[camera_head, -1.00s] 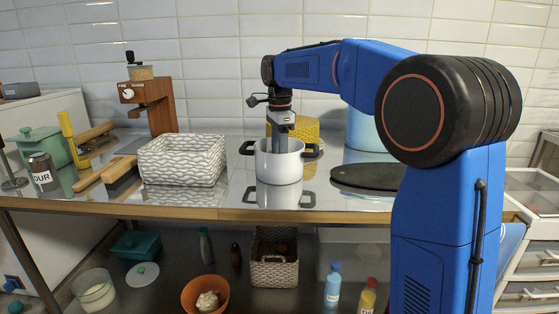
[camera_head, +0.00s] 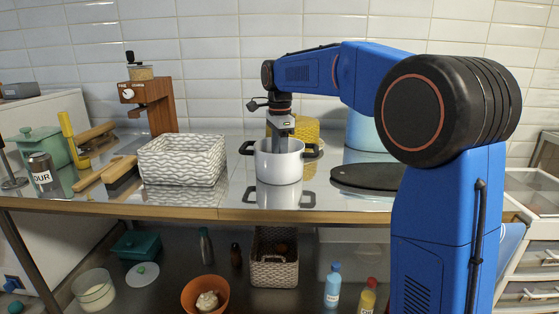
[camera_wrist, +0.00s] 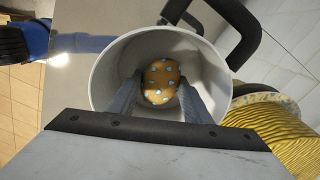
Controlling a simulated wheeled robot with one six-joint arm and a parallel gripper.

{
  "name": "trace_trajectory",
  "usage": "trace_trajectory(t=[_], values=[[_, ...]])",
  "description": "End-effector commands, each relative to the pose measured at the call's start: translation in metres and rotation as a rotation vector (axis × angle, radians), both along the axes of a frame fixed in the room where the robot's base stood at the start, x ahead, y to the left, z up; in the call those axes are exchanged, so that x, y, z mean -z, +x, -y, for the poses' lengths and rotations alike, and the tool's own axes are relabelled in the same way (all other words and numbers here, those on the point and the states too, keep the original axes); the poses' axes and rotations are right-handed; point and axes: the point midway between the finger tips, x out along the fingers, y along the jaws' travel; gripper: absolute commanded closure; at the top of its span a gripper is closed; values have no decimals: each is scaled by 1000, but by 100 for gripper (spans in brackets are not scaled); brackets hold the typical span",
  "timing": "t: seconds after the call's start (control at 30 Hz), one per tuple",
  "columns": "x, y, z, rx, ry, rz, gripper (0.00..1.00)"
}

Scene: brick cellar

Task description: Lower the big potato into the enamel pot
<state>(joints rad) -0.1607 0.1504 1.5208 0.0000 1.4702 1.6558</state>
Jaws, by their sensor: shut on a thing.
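The white enamel pot (camera_head: 278,162) with dark handles stands on the metal counter. My gripper (camera_head: 281,130) points down into it from above, its fingers hidden behind the pot's front wall in the head view. In the wrist view the pot (camera_wrist: 104,82) surrounds my gripper (camera_wrist: 160,92), which is shut on the big potato (camera_wrist: 160,78). The potato is brown with light blue spots and lies between the two fingers, inside the pot's rim. I cannot tell whether it touches the pot's bottom. The potato is hidden in the head view.
A woven white basket (camera_head: 182,160) stands left of the pot. A dark round board (camera_head: 368,177) lies to the right, with a light blue container (camera_head: 366,132) behind it. A yellow woven thing (camera_wrist: 270,140) stands close behind the pot. The counter in front is clear.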

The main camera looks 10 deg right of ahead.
Motion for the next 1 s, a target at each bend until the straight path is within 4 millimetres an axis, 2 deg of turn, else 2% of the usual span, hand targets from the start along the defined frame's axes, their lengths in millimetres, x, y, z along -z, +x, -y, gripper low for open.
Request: trace_trajectory(t=[0.93, 0.97, 1.0], values=[[9, 0, 0, 0, 0, 0, 81], [9, 0, 0, 0, 0, 0, 51], [9, 0, 0, 0, 0, 0, 41]])
